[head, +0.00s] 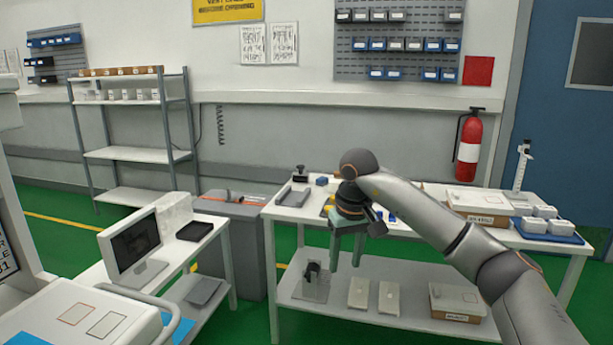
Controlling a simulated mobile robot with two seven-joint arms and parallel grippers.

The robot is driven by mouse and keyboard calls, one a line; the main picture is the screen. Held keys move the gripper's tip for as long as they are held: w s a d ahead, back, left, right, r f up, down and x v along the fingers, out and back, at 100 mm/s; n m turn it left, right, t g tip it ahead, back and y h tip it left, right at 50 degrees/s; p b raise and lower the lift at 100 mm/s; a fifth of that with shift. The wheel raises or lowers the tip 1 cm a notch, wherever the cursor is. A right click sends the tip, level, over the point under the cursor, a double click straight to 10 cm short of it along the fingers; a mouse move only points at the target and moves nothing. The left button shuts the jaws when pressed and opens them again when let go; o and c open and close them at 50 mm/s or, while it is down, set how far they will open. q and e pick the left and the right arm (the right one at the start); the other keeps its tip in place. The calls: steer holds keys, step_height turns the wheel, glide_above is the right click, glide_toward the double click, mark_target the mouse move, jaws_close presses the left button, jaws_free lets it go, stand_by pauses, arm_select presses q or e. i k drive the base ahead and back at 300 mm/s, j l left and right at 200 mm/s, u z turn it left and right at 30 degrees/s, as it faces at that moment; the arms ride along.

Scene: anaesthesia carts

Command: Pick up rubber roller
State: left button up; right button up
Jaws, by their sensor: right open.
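My right gripper (347,252) hangs in front of the white table's front edge, with its two greenish fingers pointing down. It is open and nothing shows between the fingers. I cannot pick out the rubber roller for certain. A small black object (300,172) stands at the back left of the tabletop, left of the gripper. Another dark object (313,270) stands on a plate on the lower shelf, left of and below the gripper. My right arm and gripper hide the middle of the tabletop. My left gripper is not in view.
The white table (400,229) holds a grey tray (292,197), a box (480,201), a height gauge (523,170) and a blue tray of white containers (547,236). Several items lie on its lower shelf. A monitor (133,243) stands on a side table at left.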

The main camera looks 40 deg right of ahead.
mark_target(300, 176)
steer(key=i+l, duration=0.1)
steer(key=l, duration=0.2)
steer(key=i+l, duration=0.1)
steer(key=l, duration=0.2)
steer(key=i+l, duration=0.1)
steer(key=l, duration=0.25)
steer(key=i+l, duration=0.3)
steer(key=l, duration=0.15)
steer(key=i+l+z, duration=0.15)
steer(key=l, duration=0.25)
steer(key=i+l, duration=0.2)
steer(key=i, duration=0.45)
steer(key=i+l+z, duration=0.15)
steer(key=i, duration=0.55)
steer(key=i+j, duration=0.35)
steer(key=i, duration=0.2)
steer(key=i+j, duration=0.3)
steer(key=i, duration=0.2)
steer(key=z, duration=0.05)
